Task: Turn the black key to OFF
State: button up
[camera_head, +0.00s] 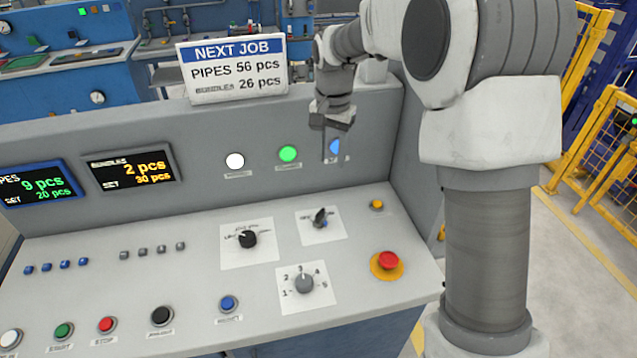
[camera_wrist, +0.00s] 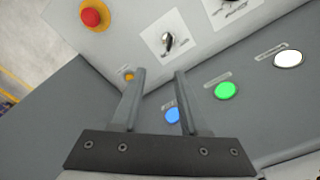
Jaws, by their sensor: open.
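The black key (camera_head: 320,216) stands up in a key switch on a white label plate, on the console's sloping top, right of centre. It also shows in the wrist view (camera_wrist: 168,42) near the top, beyond my fingertips. The label print is too small to read, so I cannot tell which position the key points to. My gripper (camera_head: 334,150) hangs in front of the console's upright back panel, by the blue lamp, above and behind the key. In the wrist view my gripper (camera_wrist: 160,73) is open and empty, its two fingers apart from the key.
A black selector (camera_head: 248,239) sits left of the key and a grey numbered dial (camera_head: 304,283) in front. A red emergency button (camera_head: 388,261) and a yellow button (camera_head: 377,204) are to the right. White, green (camera_head: 288,153) and blue lamps line the back panel.

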aim_at(320, 212)
jog(key=shift+m+g, duration=0.4)
jog(key=shift+m, duration=0.2)
jog(key=w+f+p, duration=0.1)
jog(key=f, duration=0.6)
jog(key=w+a+f+p, duration=0.1)
jog(key=f, duration=0.6)
jog(key=w+a+f+p, duration=0.1)
jog(key=f, duration=0.7)
jog(key=shift+w, duration=0.15)
grip_shut()
